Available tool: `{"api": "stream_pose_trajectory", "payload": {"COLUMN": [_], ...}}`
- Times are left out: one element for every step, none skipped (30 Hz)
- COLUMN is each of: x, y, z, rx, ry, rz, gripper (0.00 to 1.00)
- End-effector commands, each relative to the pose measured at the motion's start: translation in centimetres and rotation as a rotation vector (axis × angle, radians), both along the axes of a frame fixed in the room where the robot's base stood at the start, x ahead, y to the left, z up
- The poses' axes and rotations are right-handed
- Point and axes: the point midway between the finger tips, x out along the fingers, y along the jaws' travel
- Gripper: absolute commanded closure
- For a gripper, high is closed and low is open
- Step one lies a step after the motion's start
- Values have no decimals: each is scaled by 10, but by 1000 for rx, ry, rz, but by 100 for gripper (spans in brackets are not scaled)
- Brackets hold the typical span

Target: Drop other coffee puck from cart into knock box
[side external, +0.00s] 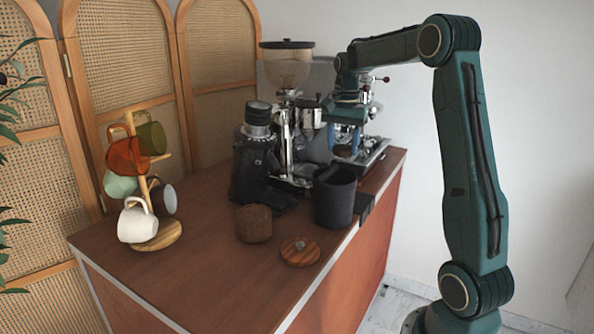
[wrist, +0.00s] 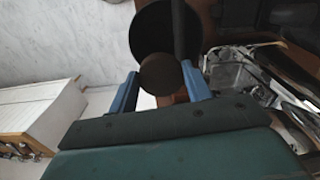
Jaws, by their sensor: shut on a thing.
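My gripper (side external: 346,150) has blue fingers and is shut on a dark brown coffee puck (side external: 343,151). In the wrist view the round puck (wrist: 160,74) sits between the two fingertips (wrist: 160,72). The knock box (side external: 334,200) is a black open-topped bin at the cart's right edge. In the side view, my gripper and the puck are just above and behind its rim. In the wrist view the dark round knock box (wrist: 163,28) lies beyond the puck, which overlaps its near edge. The inside of the box is too dark to make out.
A brown cylinder (side external: 254,224) and a round wooden piece with a knob (side external: 300,251) stand on the cart top (side external: 200,262). A black grinder (side external: 255,160) and an espresso machine (side external: 375,150) stand behind. A mug tree (side external: 157,236) is at left. The front left is clear.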

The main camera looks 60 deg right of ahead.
Motion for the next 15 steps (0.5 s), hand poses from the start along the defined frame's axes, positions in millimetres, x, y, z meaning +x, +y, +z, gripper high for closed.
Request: {"api": "stream_pose_trajectory", "payload": {"x": [0, 0, 0, 0, 0, 0, 0, 0, 0, 0, 0, 0, 0, 0, 0], "y": [0, 0, 0, 0, 0, 1, 1, 1, 1, 1, 0, 0, 0, 0, 0], "z": [-4, -6, -9, -12, -15, -18, -21, -24, -27, -30, -33, -36, -38, -40, -43], "rx": [2, 2, 2, 2, 2, 3, 2, 2, 3, 3, 2, 2, 2, 2, 1], "ry": [2, 2, 2, 2, 2, 3, 2, 2, 3, 2, 2, 1, 2, 2, 1], "rz": [0, 0, 0, 0, 0, 0, 0, 0, 0, 0, 0, 0, 0, 0, 0], "gripper": [73, 73, 73, 73, 73, 73, 73, 73, 73, 73, 73, 73, 73, 73, 73]}}
